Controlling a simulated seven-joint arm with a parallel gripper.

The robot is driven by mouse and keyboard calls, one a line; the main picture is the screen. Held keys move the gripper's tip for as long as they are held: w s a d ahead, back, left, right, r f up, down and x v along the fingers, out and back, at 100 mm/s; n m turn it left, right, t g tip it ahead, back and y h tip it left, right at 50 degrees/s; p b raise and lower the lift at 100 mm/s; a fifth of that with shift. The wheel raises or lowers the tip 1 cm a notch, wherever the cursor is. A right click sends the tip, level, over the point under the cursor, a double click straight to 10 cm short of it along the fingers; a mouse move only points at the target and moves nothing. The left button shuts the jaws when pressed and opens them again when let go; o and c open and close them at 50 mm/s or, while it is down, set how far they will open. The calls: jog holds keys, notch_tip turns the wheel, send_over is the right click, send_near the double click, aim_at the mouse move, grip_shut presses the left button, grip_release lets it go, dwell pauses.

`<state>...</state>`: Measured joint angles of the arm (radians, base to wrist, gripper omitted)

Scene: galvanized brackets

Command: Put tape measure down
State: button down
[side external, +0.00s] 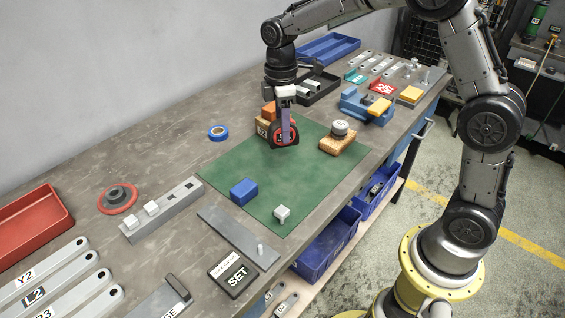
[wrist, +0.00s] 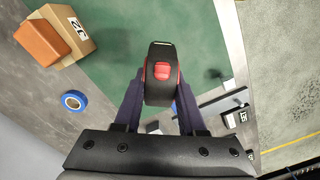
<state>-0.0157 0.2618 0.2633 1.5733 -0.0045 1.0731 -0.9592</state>
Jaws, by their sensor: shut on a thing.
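The tape measure (side external: 281,137) is a rounded black case with red trim, held upright over the back part of the green mat (side external: 240,168). In the wrist view the tape measure (wrist: 160,92) sits between the two purple fingers, with its red button facing the camera. My gripper (side external: 288,130) points down and is shut on the tape measure; the fingers also show in the wrist view (wrist: 159,100). I cannot tell whether the case touches the mat or hangs slightly above it.
A cardboard box (wrist: 74,28) with an orange block (wrist: 41,42) stands close behind the tape measure. A wooden block (side external: 337,147) bearing a round weight (side external: 340,128) is to its right. The mat's middle is clear.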

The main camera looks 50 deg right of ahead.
jog(key=m, duration=0.2)
jog(key=w+m, duration=0.1)
jog(key=shift+w+d+f+m, duration=0.15)
jog(key=shift+d+f+m, duration=0.05)
jog(key=shift+m, duration=0.2)
jog(key=shift+w+d+r+m, duration=0.1)
jog(key=shift+w+m, duration=0.2)
jog(key=shift+m, duration=1.5)
jog(key=shift+w+a+f+m, duration=0.1)
jog(key=shift+w+m, duration=0.15)
jog(key=shift+m, duration=1.55)
jog(key=shift+w+d+r+m, duration=0.1)
jog(key=shift+w+m, duration=0.2)
jog(key=shift+m, duration=1.5)
